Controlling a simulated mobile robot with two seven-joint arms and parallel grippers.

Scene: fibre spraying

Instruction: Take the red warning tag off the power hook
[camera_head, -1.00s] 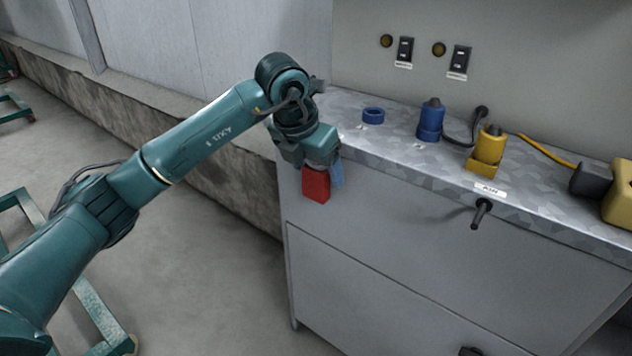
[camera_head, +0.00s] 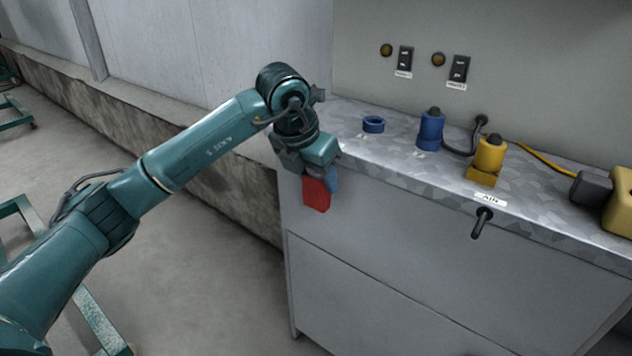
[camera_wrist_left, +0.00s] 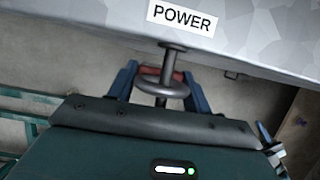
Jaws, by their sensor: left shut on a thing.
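The red warning tag (camera_head: 317,196) hangs at the front left edge of the cabinet in the head view. My left gripper (camera_head: 322,178) is shut on it from above. In the left wrist view, a strip of the red tag (camera_wrist_left: 149,71) shows between the blue fingers of my left gripper (camera_wrist_left: 158,82). The grey power hook (camera_wrist_left: 166,68), a peg with a round disc, sticks out under the POWER label (camera_wrist_left: 182,18) and stands in front of the tag strip. I cannot tell whether the tag is still around the hook. My right gripper is not in view.
The cabinet top (camera_head: 395,165) carries a blue ring (camera_head: 373,124), a blue plug (camera_head: 431,128) and a yellow plug (camera_head: 489,155). A black hook (camera_head: 482,222) sticks out below the AIR label (camera_head: 489,199).

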